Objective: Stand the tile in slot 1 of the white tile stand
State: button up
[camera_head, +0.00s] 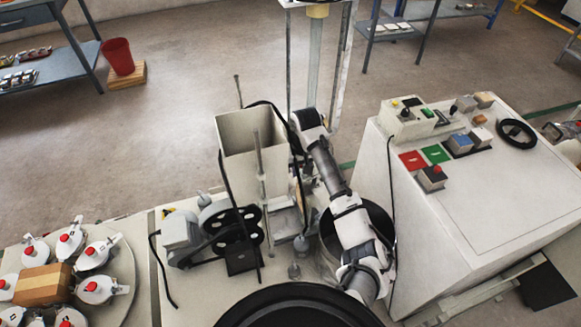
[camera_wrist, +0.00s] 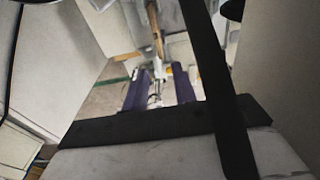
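I cannot make out the tile or the white tile stand in either view. My arm (camera_head: 345,205) runs from the lower middle of the head view up toward the tall white hopper. Its fingertips cannot be made out there. In the wrist view, two dark purple upright shapes (camera_wrist: 135,91) stand apart near the middle, with a small pale thing between them. I cannot tell whether these are my fingers. A dark bar (camera_wrist: 165,121) and a diagonal black strip (camera_wrist: 215,85) cover much of that view.
The hopper machine (camera_head: 245,135) with black pulleys (camera_head: 232,228) stands left of my arm. A white control console (camera_head: 470,190) stands close on the right. A round table (camera_head: 125,265) at lower left bears several white red-capped items. Floor (camera_head: 190,110) behind is mostly clear.

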aim_at(302, 193)
jog(key=shift+g, duration=0.4)
jog(key=f, duration=0.9)
jog(key=shift+s+d+f+b, duration=0.15)
jog(key=shift+s+d+b, duration=0.15)
jog(key=shift+s+d, duration=0.05)
jog(key=shift+f+b, duration=1.05)
jog(key=shift+f, duration=0.95)
jog(key=shift+c, duration=0.2)
grip_shut()
jog(key=shift+r, duration=0.1)
